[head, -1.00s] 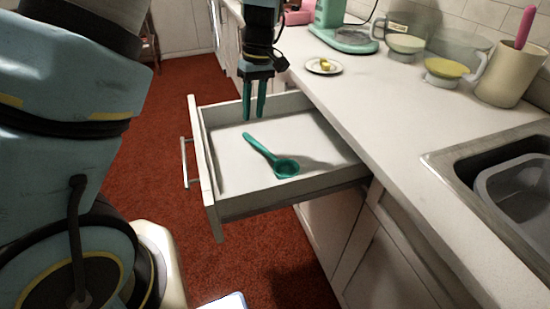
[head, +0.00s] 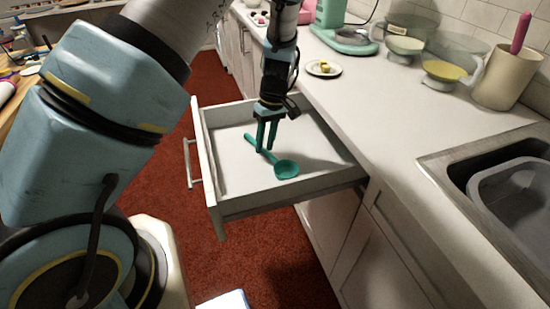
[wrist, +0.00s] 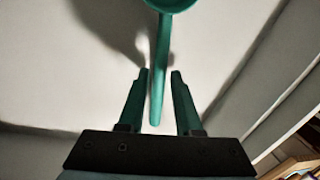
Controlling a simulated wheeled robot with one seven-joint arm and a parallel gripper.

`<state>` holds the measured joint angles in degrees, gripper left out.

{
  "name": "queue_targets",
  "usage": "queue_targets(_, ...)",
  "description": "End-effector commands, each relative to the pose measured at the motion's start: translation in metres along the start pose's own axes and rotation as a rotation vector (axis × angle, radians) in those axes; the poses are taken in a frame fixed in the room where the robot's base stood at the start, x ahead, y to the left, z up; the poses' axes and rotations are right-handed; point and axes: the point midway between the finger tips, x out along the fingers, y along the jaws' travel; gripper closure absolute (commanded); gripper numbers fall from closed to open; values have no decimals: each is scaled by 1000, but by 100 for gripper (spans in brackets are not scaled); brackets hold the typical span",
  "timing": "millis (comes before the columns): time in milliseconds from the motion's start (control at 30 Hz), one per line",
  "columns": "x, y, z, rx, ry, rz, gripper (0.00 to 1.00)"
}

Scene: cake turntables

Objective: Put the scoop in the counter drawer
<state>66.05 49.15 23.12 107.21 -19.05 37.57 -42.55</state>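The teal scoop (head: 286,169) lies on the white floor of the open counter drawer (head: 222,182). Its bowl points toward the front right in the head view and its handle toward the back left. In the head view my gripper (head: 266,151) is low inside the drawer, over the handle. In the wrist view the scoop (wrist: 161,50) runs up the picture, with the handle end between my two spread teal fingers (wrist: 160,72). A gap shows on each side of the handle, so the gripper is open and not holding it.
The drawer is pulled out from the white counter (head: 390,130). On the counter are a small plate with yellow pieces (head: 323,68), glass bowls, a utensil crock (head: 505,78), a teal mixer (head: 340,35) and a sink (head: 450,165). Red carpet lies below.

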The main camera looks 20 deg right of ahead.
Motion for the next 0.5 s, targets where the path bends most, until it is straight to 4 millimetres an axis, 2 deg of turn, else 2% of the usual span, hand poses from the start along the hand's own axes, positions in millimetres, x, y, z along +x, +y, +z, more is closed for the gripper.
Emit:
queue_targets(100, 10, -1, 0, -2, -1, -1, 67)
queue_targets(333, 12, 0, 0, -1, 0, 1, 67)
queue_targets(367, 12, 0, 0, -1, 0, 1, 68)
queue_targets(500, 11, 0, 0, -1, 0, 1, 84)
